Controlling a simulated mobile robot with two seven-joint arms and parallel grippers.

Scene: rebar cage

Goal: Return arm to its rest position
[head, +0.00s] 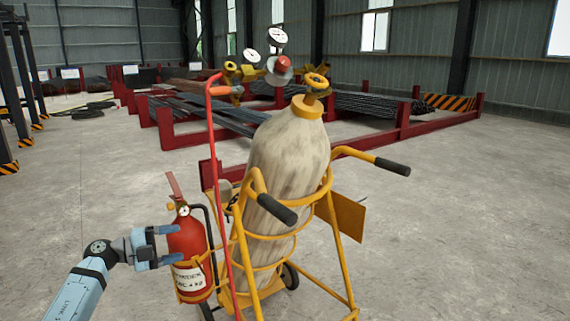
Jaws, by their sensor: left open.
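My left arm comes in from the lower left in the head view. Its gripper (170,247) is open, with two blue-grey fingers one above the other, just left of a red fire extinguisher (187,240). The fingertips overlap the extinguisher's left edge in the picture; I cannot tell whether they touch it. Nothing shows held between the fingers. The extinguisher sits upright on the left side of a yellow gas-cylinder cart (334,238). My right gripper is not in view.
The cart carries a large, worn cylinder (289,150) with gauges (278,37) above it. Red racks (182,133) with rebar stand behind.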

